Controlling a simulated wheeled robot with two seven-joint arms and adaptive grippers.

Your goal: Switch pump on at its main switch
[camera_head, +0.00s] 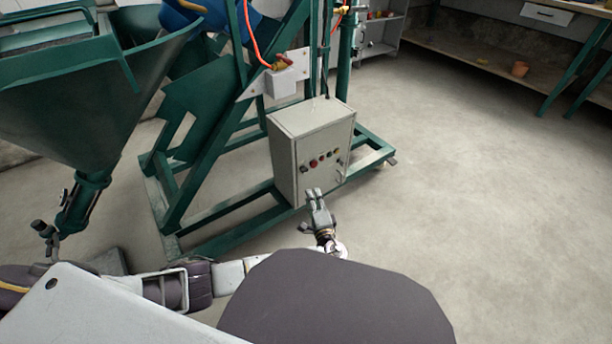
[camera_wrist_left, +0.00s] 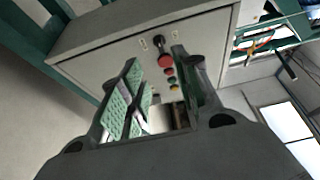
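The pump's grey control box (camera_head: 296,128) stands on the green frame in the middle of the head view. Its front carries a black knob (camera_head: 304,169) and a row of red, green and yellow buttons (camera_head: 322,159). In the left wrist view the black knob (camera_wrist_left: 158,42) sits at the end of this row, between two small labels. Which way the knob is turned is too small to tell. My left gripper (camera_head: 315,192) is in front of the box, below the buttons. Its fingers (camera_wrist_left: 156,57) are apart and empty, facing the panel. My right gripper is not in view.
The green hopper (camera_head: 85,95) stands at the left, and the green frame (camera_head: 235,236) surrounds the box's base. The concrete floor (camera_head: 470,190) to the right is clear, with a workbench at the back right.

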